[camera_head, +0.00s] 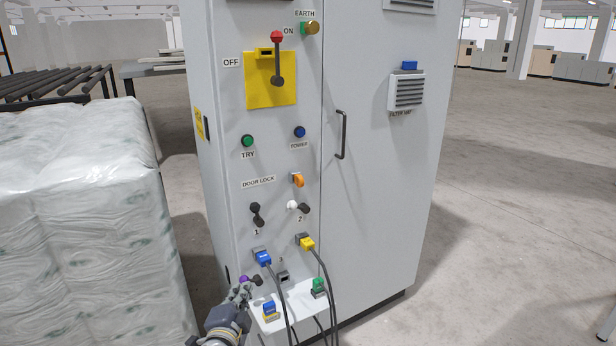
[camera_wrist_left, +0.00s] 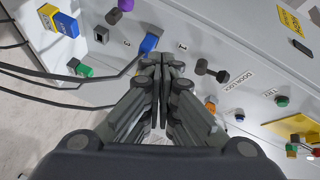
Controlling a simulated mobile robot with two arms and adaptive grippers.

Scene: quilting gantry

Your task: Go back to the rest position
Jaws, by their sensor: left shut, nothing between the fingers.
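My left gripper (camera_head: 243,290) is low in front of the grey cabinet (camera_head: 375,200), just left of the small white shelf (camera_head: 297,299). In the left wrist view its fingers (camera_wrist_left: 163,60) are together with nothing between them. A purple knob (camera_head: 243,280) and a black knob (camera_head: 257,281) are close behind its fingertips in the head view; I cannot tell whether they touch. A blue plug (camera_head: 264,258) is in the socket above, and a yellow plug (camera_head: 307,243) is in the socket to its right. My right gripper is not in view.
Cables hang from both plugs past the shelf. A blue connector (camera_head: 269,308) and a green connector (camera_head: 319,286) are on the shelf. A red-knobbed lever (camera_head: 277,60) points up at ON.

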